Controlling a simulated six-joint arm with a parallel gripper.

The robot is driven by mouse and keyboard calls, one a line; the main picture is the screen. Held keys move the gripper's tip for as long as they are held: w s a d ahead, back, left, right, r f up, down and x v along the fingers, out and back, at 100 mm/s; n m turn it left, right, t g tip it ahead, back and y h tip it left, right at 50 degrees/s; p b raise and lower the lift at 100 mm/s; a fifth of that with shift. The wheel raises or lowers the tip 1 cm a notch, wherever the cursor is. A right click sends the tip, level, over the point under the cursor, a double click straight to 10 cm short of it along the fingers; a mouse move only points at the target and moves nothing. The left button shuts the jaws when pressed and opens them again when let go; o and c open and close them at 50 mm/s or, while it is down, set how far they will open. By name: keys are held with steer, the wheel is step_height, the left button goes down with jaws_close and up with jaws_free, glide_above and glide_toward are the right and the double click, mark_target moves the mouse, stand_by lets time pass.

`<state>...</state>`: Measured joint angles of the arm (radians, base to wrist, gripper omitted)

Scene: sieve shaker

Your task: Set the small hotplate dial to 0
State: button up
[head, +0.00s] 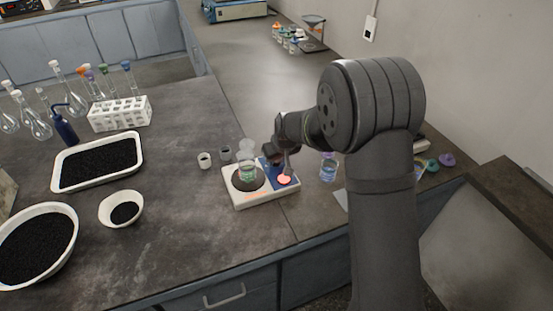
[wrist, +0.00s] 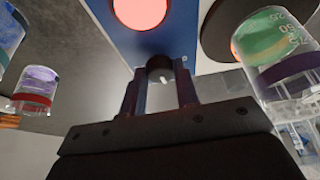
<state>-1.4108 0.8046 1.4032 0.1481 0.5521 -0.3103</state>
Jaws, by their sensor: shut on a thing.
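The hotplate (head: 262,199) is a white unit on the dark bench in the head view, with a blue panel (wrist: 165,42) on its right part. A small dark round dial (wrist: 160,63) on the blue panel shows in the wrist view, with a small white mark near it. My gripper (wrist: 158,82) is shut on this dial, one finger on each side. In the head view my gripper (head: 284,156) covers the dial. The dial's setting cannot be read.
A glowing red-orange disc (head: 285,180) is on the blue panel close to my gripper. A beaker with green liquid (head: 247,172) stands on the dark round plate to the left. A blue-liquid beaker (head: 328,170) stands to the right. Small cups (head: 204,160) stand behind left.

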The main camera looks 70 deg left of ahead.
steer(key=n, duration=0.2)
steer(key=n+g, duration=0.1)
steer(key=n, duration=0.1)
steer(key=n+g, duration=0.1)
steer(key=n, duration=0.1)
steer(key=shift+w+a+h, duration=0.1)
steer(key=shift+w+h, duration=0.2)
steer(key=shift+h, duration=0.1)
steer(key=n+g+h, duration=0.1)
steer(key=n, duration=0.2)
steer(key=n+h, duration=0.1)
steer(key=n, duration=0.3)
steer(key=shift+w+a+g, duration=0.2)
steer(key=shift+g, duration=0.2)
steer(key=o, duration=1)
steer(key=shift+c, duration=0.2)
steer(key=v, duration=1.7)
steer(key=shift+w+r, duration=0.15)
steer(key=shift+w, duration=0.05)
steer(key=shift+a, duration=0.1)
steer(key=x, duration=1.7)
steer(key=shift+s, duration=0.25)
